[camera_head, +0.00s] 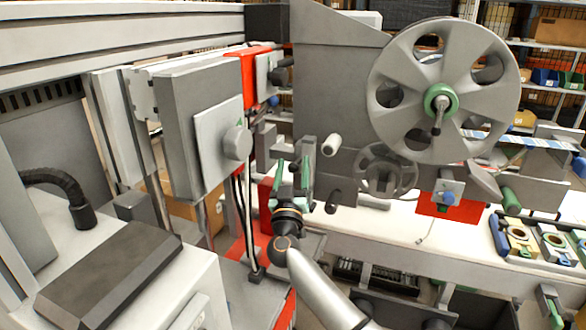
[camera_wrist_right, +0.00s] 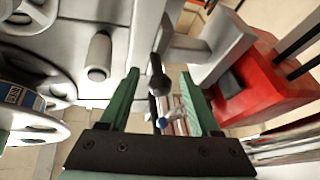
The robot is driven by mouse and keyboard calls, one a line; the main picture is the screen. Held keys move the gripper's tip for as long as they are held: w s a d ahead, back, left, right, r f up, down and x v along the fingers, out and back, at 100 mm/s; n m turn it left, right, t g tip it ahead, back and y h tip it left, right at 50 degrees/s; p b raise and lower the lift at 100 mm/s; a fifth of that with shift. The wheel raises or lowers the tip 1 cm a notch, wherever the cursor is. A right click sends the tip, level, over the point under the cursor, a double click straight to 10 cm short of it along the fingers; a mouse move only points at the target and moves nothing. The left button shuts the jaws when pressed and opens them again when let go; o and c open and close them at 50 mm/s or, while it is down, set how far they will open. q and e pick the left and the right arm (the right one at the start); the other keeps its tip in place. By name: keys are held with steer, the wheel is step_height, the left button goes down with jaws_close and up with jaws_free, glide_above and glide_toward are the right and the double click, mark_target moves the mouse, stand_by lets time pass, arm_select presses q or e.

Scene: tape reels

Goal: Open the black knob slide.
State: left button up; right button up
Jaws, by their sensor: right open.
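A black knob (camera_wrist_right: 157,82) on a short dark stem shows in the right wrist view, between the two green fingers of my right gripper. The gripper (camera_wrist_right: 159,74) is open, with a finger on either side of the knob and a visible gap to each. In the head view my right gripper (camera_head: 293,165) points away from me, in front of the grey machine panel, and mostly hides the knob and its slide. I cannot tell how far the slide is open. My left gripper is not in view.
A large grey reel (camera_head: 447,60) with a green hub is at the upper right. A pale roller (camera_head: 332,145) sticks out just right of my right gripper. A grey box-like unit (camera_head: 190,125) stands to the left. A red block (camera_wrist_right: 262,85) is close on the right in the wrist view.

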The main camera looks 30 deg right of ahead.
jaws_close()
stand_by(0.4)
stand_by(0.9)
